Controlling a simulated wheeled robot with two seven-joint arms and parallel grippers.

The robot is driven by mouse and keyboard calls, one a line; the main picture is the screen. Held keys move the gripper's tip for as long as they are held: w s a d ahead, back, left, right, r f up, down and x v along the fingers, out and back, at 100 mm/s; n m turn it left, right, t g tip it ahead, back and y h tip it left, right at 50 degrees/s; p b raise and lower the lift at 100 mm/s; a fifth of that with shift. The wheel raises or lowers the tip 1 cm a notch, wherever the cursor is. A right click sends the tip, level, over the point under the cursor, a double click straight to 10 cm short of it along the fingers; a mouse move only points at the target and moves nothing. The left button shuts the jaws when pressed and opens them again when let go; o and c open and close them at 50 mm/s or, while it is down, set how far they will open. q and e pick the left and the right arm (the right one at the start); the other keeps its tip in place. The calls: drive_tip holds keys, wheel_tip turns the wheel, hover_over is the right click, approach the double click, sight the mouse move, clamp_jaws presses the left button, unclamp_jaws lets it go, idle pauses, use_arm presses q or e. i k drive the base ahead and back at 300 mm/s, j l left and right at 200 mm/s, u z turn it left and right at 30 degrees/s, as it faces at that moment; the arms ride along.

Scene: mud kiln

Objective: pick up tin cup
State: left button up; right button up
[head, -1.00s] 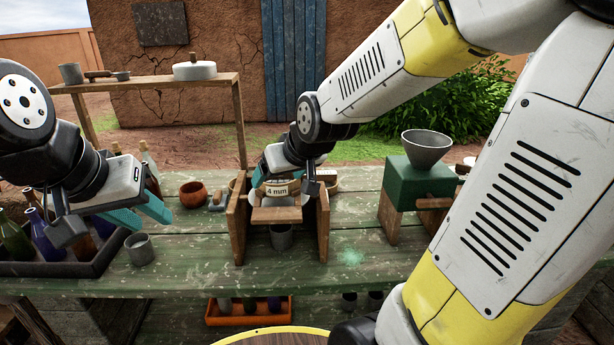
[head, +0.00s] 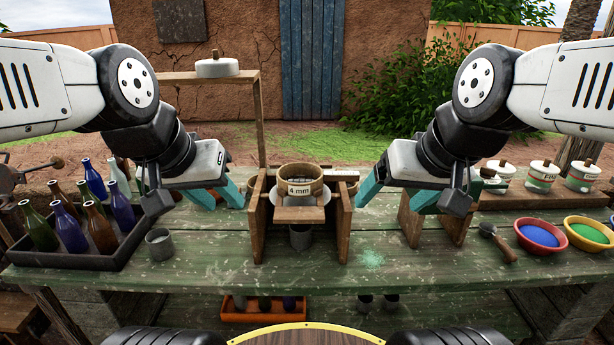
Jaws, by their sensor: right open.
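A grey tin cup (head: 160,243) stands upright on the green table, right of the bottle tray. Another grey cup (head: 300,237) stands under the wooden stand (head: 257,222), partly hidden by it. A round sieve marked 4 mm (head: 300,180) rests on top of the stand. My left gripper (head: 218,197) is open and empty, above the table and between the left tin cup and the stand. My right gripper (head: 396,196) is open and empty, to the right of the stand.
A black tray (head: 75,258) of several bottles lies at the left. A ladle (head: 497,242) and bowls of blue (head: 538,234) and green powder (head: 588,232) lie at the right. Lidded jars (head: 541,176) stand behind. The table front is mostly clear.

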sight(159, 240)
drive_tip(key=u, duration=1.25)
drive_tip(key=i+l+u, duration=0.1)
drive_tip(key=l+u, duration=0.2)
drive_tip(key=l, duration=0.2)
drive_tip(key=l+u, duration=0.25)
drive_tip(key=l, duration=0.25)
